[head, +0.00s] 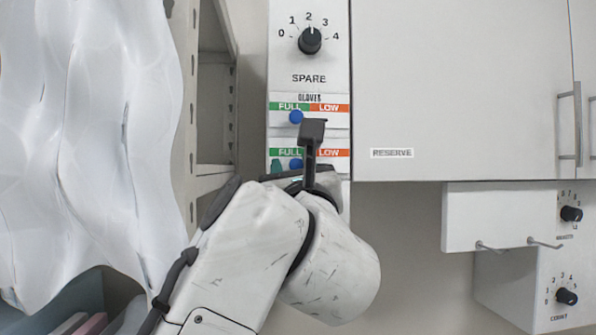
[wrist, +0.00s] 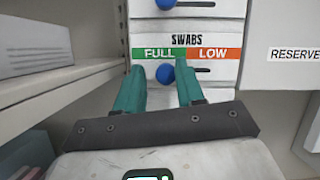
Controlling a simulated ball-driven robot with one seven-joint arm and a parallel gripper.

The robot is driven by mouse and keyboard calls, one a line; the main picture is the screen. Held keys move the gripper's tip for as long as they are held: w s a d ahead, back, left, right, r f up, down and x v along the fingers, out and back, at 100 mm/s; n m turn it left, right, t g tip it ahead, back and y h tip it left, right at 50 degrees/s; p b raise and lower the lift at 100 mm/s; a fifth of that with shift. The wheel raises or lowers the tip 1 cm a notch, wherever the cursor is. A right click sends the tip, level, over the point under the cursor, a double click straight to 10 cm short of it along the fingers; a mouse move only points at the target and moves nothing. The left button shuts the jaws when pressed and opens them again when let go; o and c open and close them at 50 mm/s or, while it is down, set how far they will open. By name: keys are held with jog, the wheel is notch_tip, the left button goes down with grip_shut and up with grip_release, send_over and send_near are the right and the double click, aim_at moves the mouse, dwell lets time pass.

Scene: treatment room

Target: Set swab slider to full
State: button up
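The swab slider's blue knob (wrist: 165,74) sits below the SWABS label strip (wrist: 186,53), under the right part of the green FULL field, left of the orange LOW field. My gripper (wrist: 160,67) is open, with one teal finger to the left of the knob and one to the right. There are visible gaps on both sides in the wrist view; whether the fingertips reach the knob's depth I cannot tell. In the head view my arm hides most of the gripper.
The gloves slider's blue knob (head: 296,117) is just above, on the same panel. Higher up is the SPARE dial (head: 310,40). A shelf unit (head: 213,110) stands close on the left, and a cabinet marked RESERVE (head: 450,95) on the right.

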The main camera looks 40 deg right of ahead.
jog(key=shift+o, duration=0.9)
jog(key=b+v, duration=0.4)
jog(key=v, duration=0.7)
jog(key=shift+w, duration=0.1)
